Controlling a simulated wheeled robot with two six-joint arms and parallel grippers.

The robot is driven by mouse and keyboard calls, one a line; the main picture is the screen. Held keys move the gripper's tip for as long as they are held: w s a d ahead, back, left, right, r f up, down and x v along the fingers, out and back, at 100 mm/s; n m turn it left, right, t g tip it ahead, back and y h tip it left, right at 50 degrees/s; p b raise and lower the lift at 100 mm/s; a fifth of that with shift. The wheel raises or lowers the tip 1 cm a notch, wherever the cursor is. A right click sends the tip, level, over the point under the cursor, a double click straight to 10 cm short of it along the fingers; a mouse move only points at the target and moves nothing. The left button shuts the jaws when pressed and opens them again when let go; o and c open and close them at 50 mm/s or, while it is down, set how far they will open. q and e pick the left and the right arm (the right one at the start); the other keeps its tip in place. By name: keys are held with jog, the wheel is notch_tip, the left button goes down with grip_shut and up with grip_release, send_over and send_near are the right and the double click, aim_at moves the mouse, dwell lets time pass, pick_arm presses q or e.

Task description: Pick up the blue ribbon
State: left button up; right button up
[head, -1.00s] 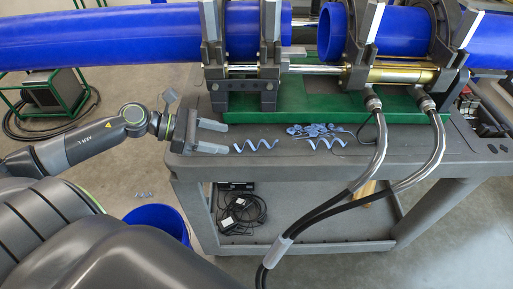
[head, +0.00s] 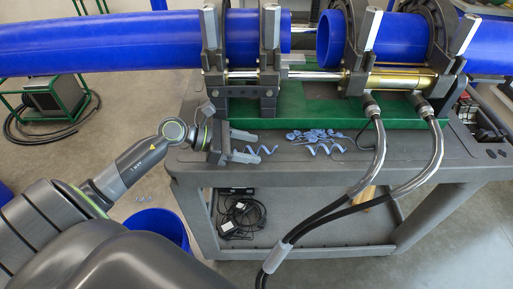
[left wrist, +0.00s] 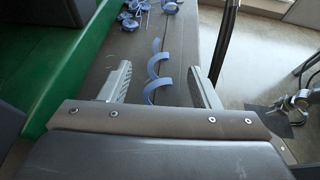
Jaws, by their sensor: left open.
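A curled blue ribbon (head: 262,150) lies on the grey cart top (head: 420,150) near its left front. My left gripper (head: 250,147) is open, low over the cart's left end, with its fingertips at the ribbon's left end. In the left wrist view the ribbon (left wrist: 157,70) runs between the two open fingers (left wrist: 160,88), and its near end reaches back between them. No grip on it shows. A heap of similar blue shavings (head: 312,135) and another curl (head: 325,149) lie to the right. My right gripper is not in view.
A green tray (head: 290,128) with the clamp machine and blue pipes (head: 130,42) stands just behind the ribbon. Two hoses (head: 380,150) drop over the cart's front at the right. A blue bucket (head: 158,226) stands on the floor below my left arm.

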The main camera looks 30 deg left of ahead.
pick_arm(q)
jog(key=shift+w+d+f, duration=0.25)
jog(key=shift+w+d, duration=0.1)
jog(key=shift+d, duration=0.15)
jog(key=c, duration=1)
